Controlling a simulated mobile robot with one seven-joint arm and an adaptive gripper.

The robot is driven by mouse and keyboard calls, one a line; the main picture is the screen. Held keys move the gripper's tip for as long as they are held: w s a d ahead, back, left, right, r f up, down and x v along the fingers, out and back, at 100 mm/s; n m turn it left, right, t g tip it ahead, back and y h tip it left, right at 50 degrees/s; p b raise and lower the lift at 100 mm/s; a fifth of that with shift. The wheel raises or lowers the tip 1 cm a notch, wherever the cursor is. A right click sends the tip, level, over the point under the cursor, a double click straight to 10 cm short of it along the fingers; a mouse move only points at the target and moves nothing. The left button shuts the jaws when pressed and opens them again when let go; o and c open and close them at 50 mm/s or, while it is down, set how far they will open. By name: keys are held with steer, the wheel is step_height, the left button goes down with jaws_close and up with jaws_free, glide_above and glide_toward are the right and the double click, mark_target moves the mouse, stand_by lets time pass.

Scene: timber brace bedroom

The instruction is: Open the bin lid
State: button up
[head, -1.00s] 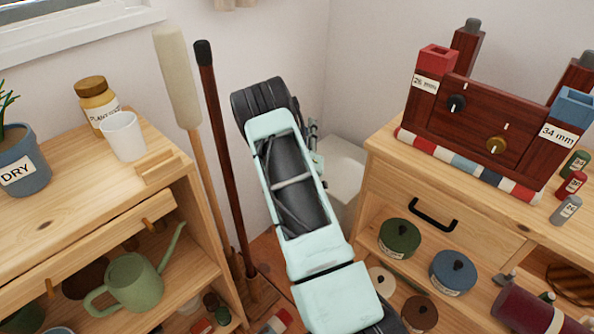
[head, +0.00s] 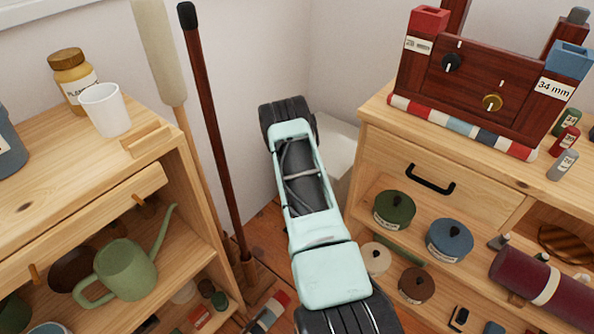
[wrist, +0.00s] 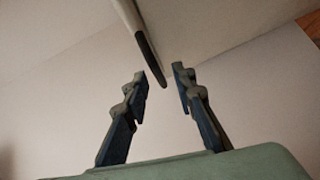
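A white, box-like thing (head: 342,165), likely the bin, stands in the corner behind my arm in the head view. My arm hides much of it, so its lid cannot be made out clearly. In the wrist view my gripper (wrist: 159,76) is open, with its two fingers apart. A pale strip with a dark edge (wrist: 150,58) reaches from the top down to between the fingertips. I cannot tell whether it touches them or whether it is part of the lid. My fingers are hidden in the head view.
A wooden shelf unit (head: 150,180) with a white cup (head: 106,110) and green watering can (head: 128,268) stands left. Two long poles (head: 212,130) lean beside it. A wooden cabinet (head: 380,160) stands right. My arm occupies the narrow gap between them.

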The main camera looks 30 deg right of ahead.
steer(key=shift+x, duration=1.3)
jaws_close()
